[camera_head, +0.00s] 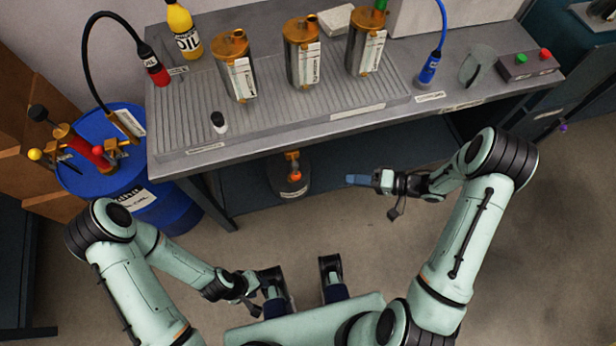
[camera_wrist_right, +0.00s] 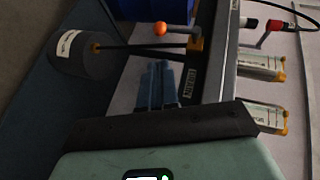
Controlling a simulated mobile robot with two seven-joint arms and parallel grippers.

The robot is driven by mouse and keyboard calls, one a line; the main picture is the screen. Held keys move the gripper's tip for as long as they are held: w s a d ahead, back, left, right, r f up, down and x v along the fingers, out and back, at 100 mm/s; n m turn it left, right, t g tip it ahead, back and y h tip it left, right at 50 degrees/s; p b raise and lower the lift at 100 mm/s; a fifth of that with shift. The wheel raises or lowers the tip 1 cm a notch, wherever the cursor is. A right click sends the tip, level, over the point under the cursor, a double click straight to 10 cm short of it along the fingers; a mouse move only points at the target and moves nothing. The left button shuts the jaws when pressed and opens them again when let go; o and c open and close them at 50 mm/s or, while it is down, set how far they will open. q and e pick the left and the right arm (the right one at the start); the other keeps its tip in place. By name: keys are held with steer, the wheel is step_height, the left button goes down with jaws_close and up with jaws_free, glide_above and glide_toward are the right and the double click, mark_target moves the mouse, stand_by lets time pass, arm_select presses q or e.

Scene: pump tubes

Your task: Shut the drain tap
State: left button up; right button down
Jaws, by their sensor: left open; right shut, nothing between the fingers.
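The drain tap, a brass valve with a lever ending in an orange ball, shows in the right wrist view (camera_wrist_right: 160,29). In the head view its orange ball (camera_head: 294,177) shows below the bench front, above a dark round container (camera_head: 289,187). In the wrist view a dark rod or pipe runs from the valve to that container. I cannot tell the lever's exact setting. My right gripper (camera_head: 352,180), with blue fingers, is shut and empty, to the right of the tap and apart from it. My left gripper (camera_head: 259,300) is low near my base, empty; its fingers are small and dark.
The grey bench (camera_head: 350,122) overhangs the tap. On it stand several pump tubes (camera_head: 303,62), a yellow oil bottle (camera_head: 184,30) and a button box (camera_head: 525,64). A blue drum (camera_head: 165,206) stands at left. The floor before the bench is clear.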

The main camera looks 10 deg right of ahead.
steer(key=shift+s, duration=0.1)
stand_by(0.3)
arm_select(q)
steer(key=shift+w+f+b, duration=0.4)
steer(key=shift+f+b, duration=0.45)
steer(key=shift+b, duration=0.15)
arm_select(e)
glide_toward(296, 172)
steer(key=w+a+f, duration=0.3)
steer(key=a+f, duration=0.1)
steer(key=f, duration=0.1)
steer(key=shift+a+f, duration=0.25)
steer(key=shift+f, duration=0.05)
arm_select(q)
steer(key=shift+f, duration=0.15)
arm_select(e)
steer(key=shift+f, duration=0.1)
